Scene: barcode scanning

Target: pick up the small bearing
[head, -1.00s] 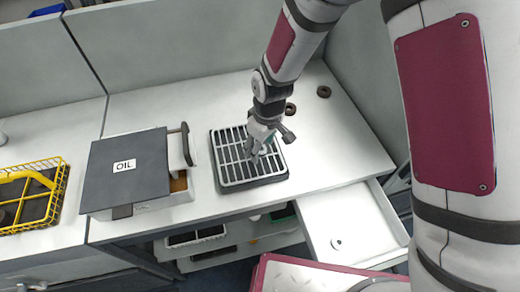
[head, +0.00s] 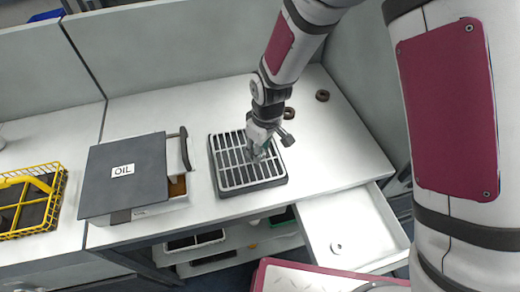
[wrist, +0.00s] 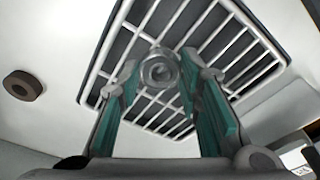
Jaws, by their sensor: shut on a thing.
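The small bearing (wrist: 160,71) is a silvery ring held between the two green-padded fingertips of my gripper (wrist: 160,62) in the wrist view. My gripper is shut on it. Behind the bearing in that view is the light-barred rack (wrist: 98,62). In the head view my gripper (head: 261,153) is over the right half of the rack (head: 221,178), and its fingers largely hide the bearing there. I cannot tell the exact gap between bearing and rack.
Two dark brown rings (head: 322,96) (head: 288,113) lie on the table behind and right of the rack. The OIL-labelled box (head: 122,185) stands to its left, a yellow basket (head: 40,172) further left. An open drawer (head: 360,225) at front right holds a small ring (head: 336,248).

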